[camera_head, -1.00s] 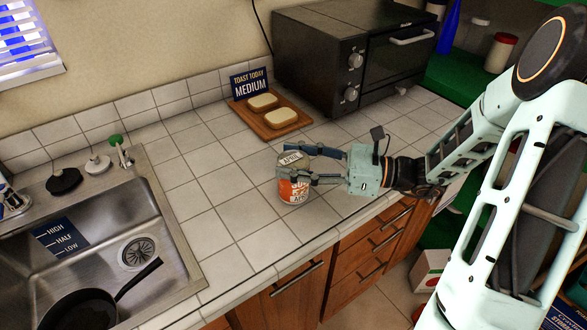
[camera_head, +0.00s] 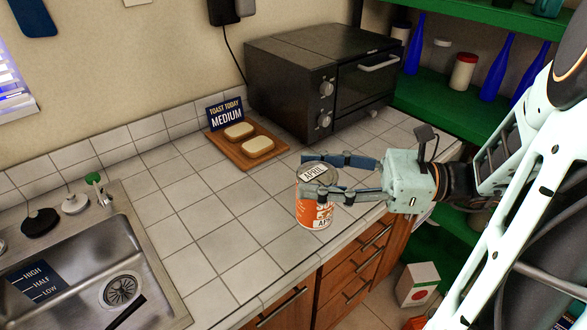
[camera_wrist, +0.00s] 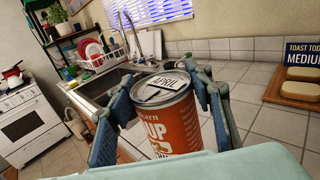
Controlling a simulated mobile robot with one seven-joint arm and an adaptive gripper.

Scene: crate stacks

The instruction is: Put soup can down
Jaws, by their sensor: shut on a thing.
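The soup can (camera_head: 315,212) has an orange and white label and a silver lid with a tag reading "APRIL". It is upright at the front part of the white tiled counter (camera_head: 213,228). I cannot tell whether its base touches the tiles. My gripper (camera_head: 318,175) reaches in from the right and is shut on the can, one finger on each side of its upper part. In the wrist view the can (camera_wrist: 170,122) stands between both fingers, its lower part hidden by my gripper's body.
A wooden board (camera_head: 243,150) with two bread slices and a "MEDIUM" sign (camera_head: 226,114) lies behind the can. A black toaster oven (camera_head: 290,85) stands at the back. The sink (camera_head: 85,275) is at left. Tiles between sink and can are clear.

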